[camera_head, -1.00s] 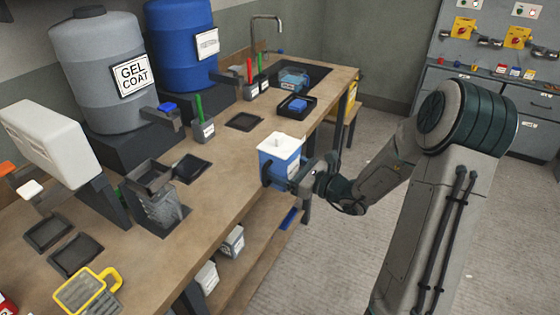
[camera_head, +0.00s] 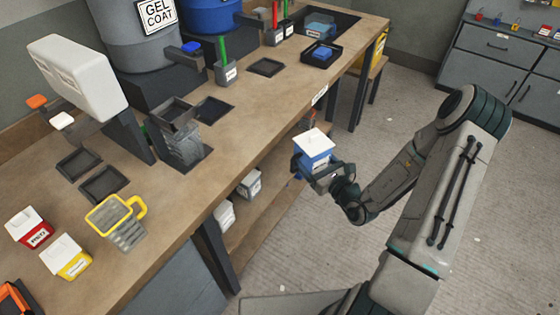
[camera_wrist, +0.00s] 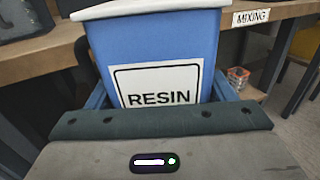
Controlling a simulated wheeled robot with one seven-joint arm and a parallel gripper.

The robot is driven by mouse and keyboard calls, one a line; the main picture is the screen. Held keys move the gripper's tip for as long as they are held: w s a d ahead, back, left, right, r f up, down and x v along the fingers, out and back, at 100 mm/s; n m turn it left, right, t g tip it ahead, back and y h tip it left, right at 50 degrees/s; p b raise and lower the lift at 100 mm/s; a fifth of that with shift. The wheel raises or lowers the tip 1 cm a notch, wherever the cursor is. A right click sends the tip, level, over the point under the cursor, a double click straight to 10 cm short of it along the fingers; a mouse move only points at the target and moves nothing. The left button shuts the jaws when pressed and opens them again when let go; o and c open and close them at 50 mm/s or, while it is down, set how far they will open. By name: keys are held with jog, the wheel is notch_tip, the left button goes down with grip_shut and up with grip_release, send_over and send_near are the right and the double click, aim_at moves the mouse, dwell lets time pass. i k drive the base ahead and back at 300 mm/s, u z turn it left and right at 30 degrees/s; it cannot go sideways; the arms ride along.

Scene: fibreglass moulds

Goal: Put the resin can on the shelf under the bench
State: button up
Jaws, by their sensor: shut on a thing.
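The resin can (camera_head: 313,150) is a blue container with a white top, and its RESIN label shows in the wrist view (camera_wrist: 160,83). My gripper (camera_head: 310,172) is shut on it and holds it in front of the bench's long edge. The can looks roughly upright. The bench (camera_head: 235,120) has a wooden top. The shelf under the bench (camera_head: 262,228) is a wooden board, partly hidden by the bench top and the can.
On the shelf stand a grey box (camera_head: 249,184) and a white container (camera_head: 224,214). A dark bench leg (camera_head: 215,255) stands at the near side. A small reddish item (camera_wrist: 238,76) shows beyond the can. The floor (camera_head: 400,120) to the right is clear.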

aim_at(286, 149)
jog(key=k, duration=0.5)
jog(key=z, duration=0.9)
jog(key=i, duration=0.65)
jog(key=z, duration=0.6)
jog(key=i, duration=0.8)
jog(key=u, duration=1)
jog(key=i, duration=0.5)
jog(key=u, duration=0.6)
